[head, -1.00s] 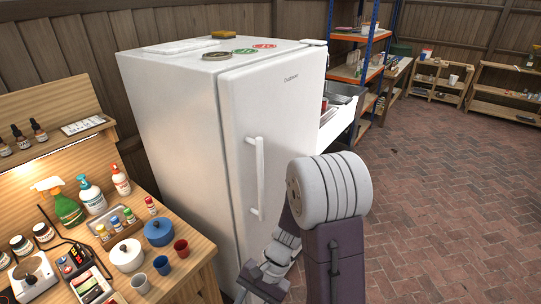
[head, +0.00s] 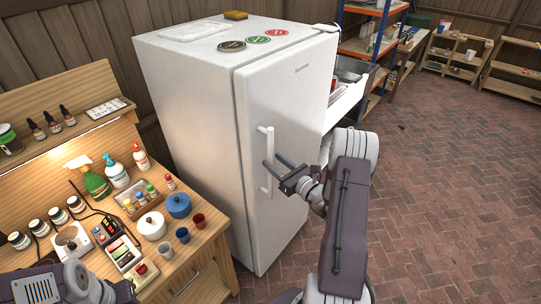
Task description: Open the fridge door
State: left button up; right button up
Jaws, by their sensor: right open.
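The white fridge (head: 190,110) stands in the middle of the head view. Its door (head: 290,100) is shut and faces right and toward me. A vertical white handle (head: 268,150) is on the left part of the door front. My right gripper (head: 275,170) is open at the handle, its two fingers pointing left, at about the handle's middle height. I cannot tell whether the fingers touch the handle or straddle it. My left arm shows at the bottom left, but its gripper's fingers do not show.
A wooden workbench (head: 203,268) with bottles, pots and cups stands left of the fridge. Coasters and a yellow sponge (head: 236,15) lie on the fridge top. A sink (head: 352,70) is behind it at the right. The brick floor (head: 450,170) at the right is clear.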

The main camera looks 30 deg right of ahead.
jog(key=shift+w+a, duration=0.25)
jog(key=shift+w, duration=1)
grip_shut()
dwell(0.4)
